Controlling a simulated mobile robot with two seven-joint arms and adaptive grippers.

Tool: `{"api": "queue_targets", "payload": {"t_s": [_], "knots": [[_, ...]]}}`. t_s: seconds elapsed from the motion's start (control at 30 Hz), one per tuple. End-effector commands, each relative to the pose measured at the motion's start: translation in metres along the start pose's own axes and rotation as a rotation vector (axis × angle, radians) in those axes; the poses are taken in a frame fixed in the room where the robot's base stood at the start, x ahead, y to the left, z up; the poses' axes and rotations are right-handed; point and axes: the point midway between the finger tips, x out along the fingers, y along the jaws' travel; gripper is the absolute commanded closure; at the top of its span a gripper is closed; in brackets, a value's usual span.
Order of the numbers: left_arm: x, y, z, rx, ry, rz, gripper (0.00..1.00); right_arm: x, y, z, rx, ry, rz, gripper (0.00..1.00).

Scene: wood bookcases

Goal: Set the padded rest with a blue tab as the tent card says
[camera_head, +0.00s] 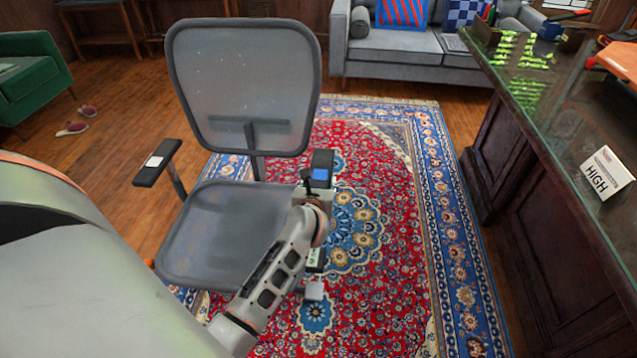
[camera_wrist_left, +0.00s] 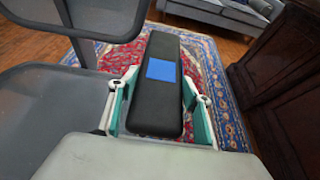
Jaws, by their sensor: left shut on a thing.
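The padded rest with a blue tab (camera_head: 321,161) is the black armrest on the right side of the grey mesh office chair (camera_head: 240,85). In the left wrist view the same padded rest (camera_wrist_left: 158,110) fills the middle, its blue tab facing up. My left gripper (camera_head: 316,186) is shut on it, with one finger along each long side in the wrist view. The other armrest (camera_head: 157,162) has a white tab and stands at the chair's left. The tent card (camera_head: 607,172) on the desk reads "HIGH". My right gripper is not in view.
The dark wood desk with a glass top (camera_head: 560,118) runs along the right. A red and blue patterned rug (camera_head: 390,270) lies under the chair. A grey sofa (camera_head: 405,55) stands at the back and a green armchair (camera_head: 32,80) at far left.

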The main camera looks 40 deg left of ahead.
Motion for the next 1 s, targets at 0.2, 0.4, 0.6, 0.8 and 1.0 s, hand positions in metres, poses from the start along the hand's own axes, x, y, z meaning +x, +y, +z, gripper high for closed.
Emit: {"api": "queue_targets", "payload": {"t_s": [0.2,0.4,0.6,0.8,1.0], "knots": [[-0.011,-0.001,0.038,-0.005,-0.019,-0.002,0.9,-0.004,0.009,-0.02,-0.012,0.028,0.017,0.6],[-0.013,0.0,0.038,-0.002,-0.013,0.0,0.9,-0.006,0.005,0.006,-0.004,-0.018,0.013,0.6],[-0.013,0.0,0.038,-0.001,-0.015,0.0,0.44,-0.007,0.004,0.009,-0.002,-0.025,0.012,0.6],[-0.012,0.0,0.035,0.0,-0.009,0.0,0.35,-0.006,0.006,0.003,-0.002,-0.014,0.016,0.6],[-0.013,0.0,0.032,0.0,-0.006,0.0,0.35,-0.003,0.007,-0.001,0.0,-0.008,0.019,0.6]]}}
